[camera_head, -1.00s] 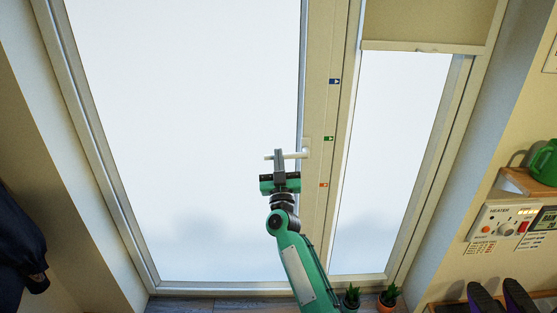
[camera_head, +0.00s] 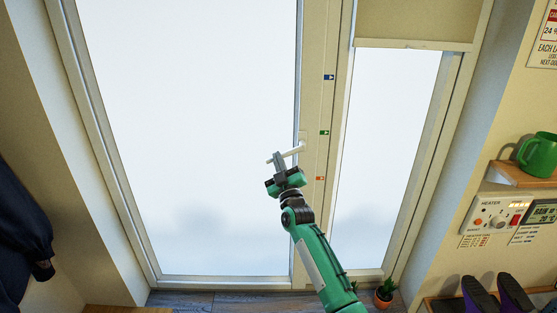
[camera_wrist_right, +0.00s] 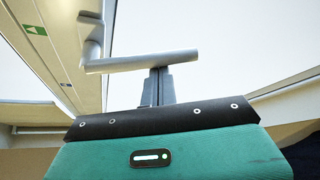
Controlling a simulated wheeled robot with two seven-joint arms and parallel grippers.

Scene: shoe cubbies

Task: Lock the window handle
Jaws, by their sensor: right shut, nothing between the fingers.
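The window handle (camera_head: 294,151) is a pale lever on the frame post between the two panes. It points left from its pivot, with its free end tilted slightly down. My right gripper (camera_head: 278,155) is shut and empty, with its narrow fingers crossing the lever near its free end. In the right wrist view the handle (camera_wrist_right: 150,62) runs across the tips of the closed fingers (camera_wrist_right: 157,80). The fingers look close against the lever, but I cannot tell whether they touch. My left gripper is not in view.
Blue (camera_head: 328,77), green (camera_head: 324,132) and orange (camera_head: 320,178) markers line the post. At right are a heater panel (camera_head: 491,219), a green mug (camera_head: 537,154) on a shelf, and shoes. A potted plant (camera_head: 384,296) stands on the floor below. Dark clothing (camera_head: 22,232) hangs at left.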

